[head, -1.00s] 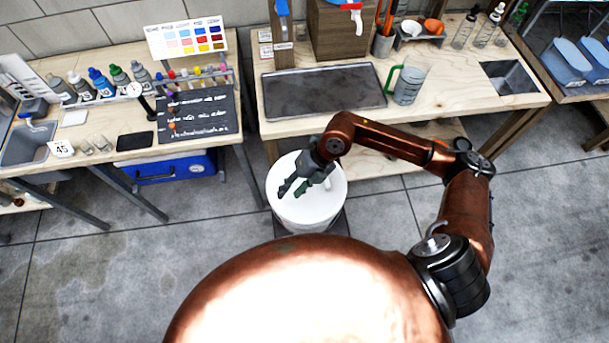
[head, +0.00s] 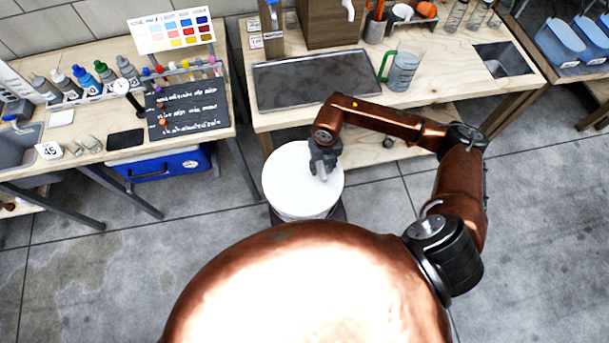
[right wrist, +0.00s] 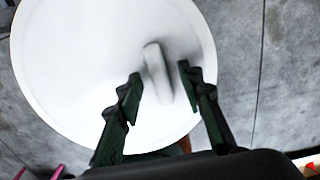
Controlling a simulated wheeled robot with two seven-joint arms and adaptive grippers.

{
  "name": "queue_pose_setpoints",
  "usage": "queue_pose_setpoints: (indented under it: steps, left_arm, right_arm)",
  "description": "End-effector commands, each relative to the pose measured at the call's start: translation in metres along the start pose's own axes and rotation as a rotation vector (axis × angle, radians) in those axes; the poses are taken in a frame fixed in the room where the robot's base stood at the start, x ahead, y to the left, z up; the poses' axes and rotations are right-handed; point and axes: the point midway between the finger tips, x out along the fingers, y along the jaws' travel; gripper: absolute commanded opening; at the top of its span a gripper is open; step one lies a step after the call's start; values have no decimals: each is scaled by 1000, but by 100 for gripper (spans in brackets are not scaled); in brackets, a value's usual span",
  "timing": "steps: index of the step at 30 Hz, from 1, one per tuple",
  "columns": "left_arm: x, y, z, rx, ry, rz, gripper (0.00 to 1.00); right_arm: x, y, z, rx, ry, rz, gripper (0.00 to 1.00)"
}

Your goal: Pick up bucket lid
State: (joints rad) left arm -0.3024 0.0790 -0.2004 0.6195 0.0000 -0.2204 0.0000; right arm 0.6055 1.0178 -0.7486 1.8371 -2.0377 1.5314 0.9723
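The white round bucket lid (head: 290,180) sits on top of the white bucket (head: 298,214) on the floor, in front of the workbench. In the right wrist view the lid (right wrist: 80,60) fills much of the picture, with a raised white handle (right wrist: 157,73) near its middle. My right gripper (head: 324,174) is over the right part of the lid. Its two dark green fingers (right wrist: 158,88) are open, one on each side of the handle, with a gap to it. My left gripper is not in view.
A left bench holds bottles and a blackboard (head: 188,108). A blue box (head: 165,163) is under it.

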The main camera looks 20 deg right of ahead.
Motion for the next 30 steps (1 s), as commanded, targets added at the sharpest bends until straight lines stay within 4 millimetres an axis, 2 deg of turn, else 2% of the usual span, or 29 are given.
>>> queue_pose_setpoints:
  steps: [8,22,30]
  left_arm:
    - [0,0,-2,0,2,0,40]
    - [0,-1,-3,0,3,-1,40]
    - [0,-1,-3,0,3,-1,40]
  right_arm:
    - [4,0,0,-1,-1,0,33]
    - [3,0,0,-1,-1,1,1]
    - [3,0,0,-1,-1,1,0]
